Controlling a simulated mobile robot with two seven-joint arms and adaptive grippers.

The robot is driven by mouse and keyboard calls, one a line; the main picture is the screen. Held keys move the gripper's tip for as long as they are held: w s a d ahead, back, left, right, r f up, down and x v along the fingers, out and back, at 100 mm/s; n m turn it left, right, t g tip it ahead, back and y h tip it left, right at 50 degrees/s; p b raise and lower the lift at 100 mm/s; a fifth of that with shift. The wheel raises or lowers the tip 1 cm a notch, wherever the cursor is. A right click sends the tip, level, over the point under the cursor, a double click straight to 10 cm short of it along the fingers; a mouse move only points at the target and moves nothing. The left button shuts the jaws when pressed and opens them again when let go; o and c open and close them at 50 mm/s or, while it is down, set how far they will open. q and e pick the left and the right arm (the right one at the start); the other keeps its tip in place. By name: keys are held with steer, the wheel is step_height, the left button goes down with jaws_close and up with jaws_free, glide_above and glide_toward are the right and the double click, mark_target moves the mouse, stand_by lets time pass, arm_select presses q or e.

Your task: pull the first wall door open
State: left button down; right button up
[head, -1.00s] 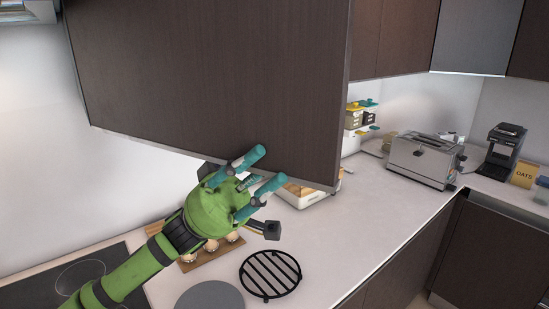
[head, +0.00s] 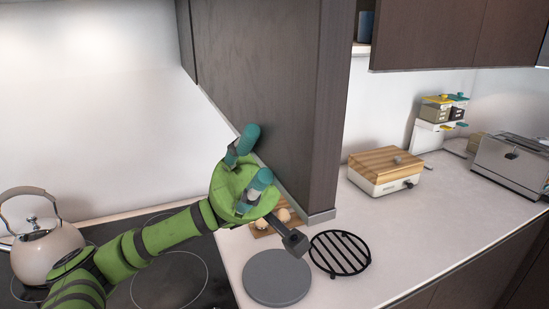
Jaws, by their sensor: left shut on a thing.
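The dark wood wall door (head: 265,70) hangs in the upper middle of the head view. It stands out from the wall and its lower edge slants down to the right. My left gripper (head: 252,158), green with teal fingers, is at this lower edge. It is shut on the door, though the exact contact is hard to see. My green left arm reaches in from the lower left. My right gripper is not in view.
A kettle (head: 48,240) stands on the black hob (head: 170,275) at left. The counter (head: 400,235) below holds a grey disc (head: 276,277), a black rack (head: 340,253), a wood-topped appliance (head: 385,170) and a toaster (head: 512,165). Wall cabinets (head: 430,35) hang at right.

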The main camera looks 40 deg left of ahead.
arm_select(q)
steer(key=c, duration=0.9)
jaws_free()
steer(key=shift+c, duration=0.2)
steer(key=v, duration=1.2)
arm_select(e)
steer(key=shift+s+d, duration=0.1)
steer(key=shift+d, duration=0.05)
arm_select(q)
steer(key=shift+a, duration=0.1)
